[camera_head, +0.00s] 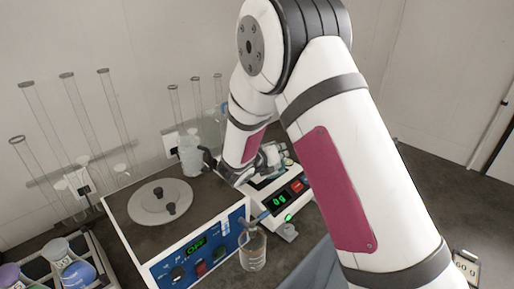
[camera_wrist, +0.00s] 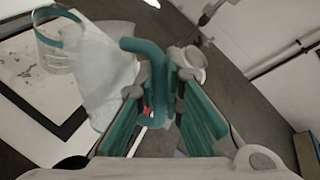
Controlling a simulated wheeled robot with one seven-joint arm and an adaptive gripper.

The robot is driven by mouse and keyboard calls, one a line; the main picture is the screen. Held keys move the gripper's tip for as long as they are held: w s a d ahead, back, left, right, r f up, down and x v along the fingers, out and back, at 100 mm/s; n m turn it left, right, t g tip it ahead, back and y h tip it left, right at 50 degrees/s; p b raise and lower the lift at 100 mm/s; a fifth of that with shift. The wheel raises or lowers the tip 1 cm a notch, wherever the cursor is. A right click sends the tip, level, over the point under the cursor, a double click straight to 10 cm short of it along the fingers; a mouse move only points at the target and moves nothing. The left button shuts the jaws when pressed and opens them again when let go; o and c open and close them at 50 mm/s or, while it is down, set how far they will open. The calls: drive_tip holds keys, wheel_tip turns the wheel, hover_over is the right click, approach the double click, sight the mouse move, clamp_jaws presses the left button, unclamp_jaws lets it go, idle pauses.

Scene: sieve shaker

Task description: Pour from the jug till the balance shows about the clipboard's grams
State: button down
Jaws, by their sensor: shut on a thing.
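A translucent white jug (camera_head: 190,157) with a dark handle is held up above the far right corner of the blue-fronted machine. My gripper (camera_head: 214,163) is shut on its handle. In the wrist view the white jug (camera_wrist: 108,85) is at left, and its teal handle lies between the fingers of my gripper (camera_wrist: 165,115). The balance (camera_head: 298,187) is white with a green display that seems to read 0 g; my arm hides part of it. A clipboard (camera_head: 465,268) shows at lower right, cut off, its writing too small to read surely.
The blue-fronted machine (camera_head: 192,254) has a round plate on top. Tall glass cylinders (camera_head: 105,110) stand along the wall. A rack of flasks (camera_head: 72,265) is at lower left.

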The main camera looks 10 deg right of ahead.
drive_tip(key=shift+w+a+r+n+g, duration=0.15)
drive_tip(key=shift+w+r+n+g, duration=0.25)
drive_tip(key=shift+r, duration=0.25)
drive_tip(key=shift+w+a+r+n+g, duration=0.15)
drive_tip(key=shift+w+r+n+g, duration=0.25)
drive_tip(key=shift+r, duration=0.25)
idle(2.8)
drive_tip(key=shift+s+d+f+m+t, duration=0.15)
drive_tip(key=shift+s+f+m+t, duration=0.25)
drive_tip(key=shift+f, duration=0.25)
drive_tip(key=shift+s+d+f+m+t, duration=0.1)
drive_tip(key=shift+s+f+m+t, duration=0.3)
drive_tip(key=shift+f, duration=0.2)
